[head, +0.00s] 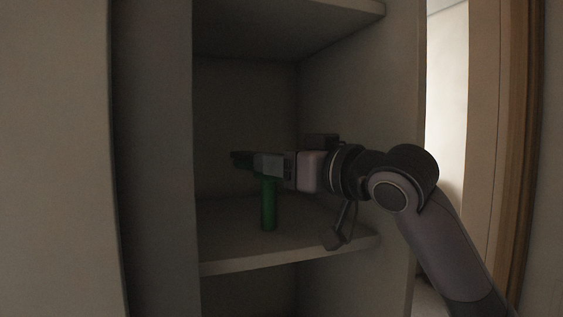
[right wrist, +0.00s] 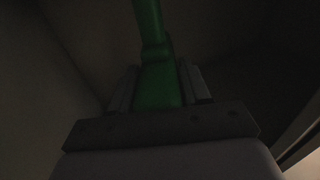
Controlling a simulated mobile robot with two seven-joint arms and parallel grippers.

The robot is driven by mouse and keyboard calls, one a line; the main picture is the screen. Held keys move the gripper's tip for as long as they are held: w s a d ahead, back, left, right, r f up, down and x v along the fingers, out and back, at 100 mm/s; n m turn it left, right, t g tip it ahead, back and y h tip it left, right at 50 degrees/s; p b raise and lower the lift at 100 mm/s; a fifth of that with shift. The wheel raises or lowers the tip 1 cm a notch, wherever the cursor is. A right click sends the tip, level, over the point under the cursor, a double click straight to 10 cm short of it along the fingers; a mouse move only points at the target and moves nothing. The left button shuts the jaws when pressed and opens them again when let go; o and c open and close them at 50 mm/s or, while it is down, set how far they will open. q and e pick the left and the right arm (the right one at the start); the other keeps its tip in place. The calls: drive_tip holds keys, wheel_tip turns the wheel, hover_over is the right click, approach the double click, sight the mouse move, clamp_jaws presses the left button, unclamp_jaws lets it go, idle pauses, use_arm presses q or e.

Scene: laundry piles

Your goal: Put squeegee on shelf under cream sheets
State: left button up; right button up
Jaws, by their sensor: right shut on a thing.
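The green squeegee (head: 269,205) is in the head view, inside a shelf compartment, with its handle hanging down upright close to the shelf board (head: 225,263). Its dark green upper part reaches left of my fingers. My right gripper (head: 264,165) is shut on the squeegee's upper part. In the right wrist view the green squeegee (right wrist: 155,75) is between the two fingers of my right gripper (right wrist: 158,88). I cannot tell whether the handle's lower end touches the board. No cream sheets show. My left gripper is not in view.
Another shelf board (head: 285,22) is above the compartment, and a side wall (head: 350,95) stands to its right. A tall pale panel (head: 150,160) is on the left. The rest of the lower shelf looks bare. A bright opening with a wooden frame (head: 525,130) is at the far right.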

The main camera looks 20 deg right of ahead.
drive_tip(key=shift+f, duration=0.2)
drive_tip(key=o, duration=1.3)
drive_tip(key=shift+c, duration=0.2)
drive_tip(key=shift+r, duration=0.1)
drive_tip(key=shift+r, duration=0.15)
drive_tip(key=shift+s+d, duration=0.15)
drive_tip(key=shift+s, duration=0.1)
drive_tip(key=b+v, duration=0.2)
drive_tip(key=v, duration=0.9)
drive_tip(key=shift+s+b, duration=0.25)
drive_tip(key=shift+b, duration=0.1)
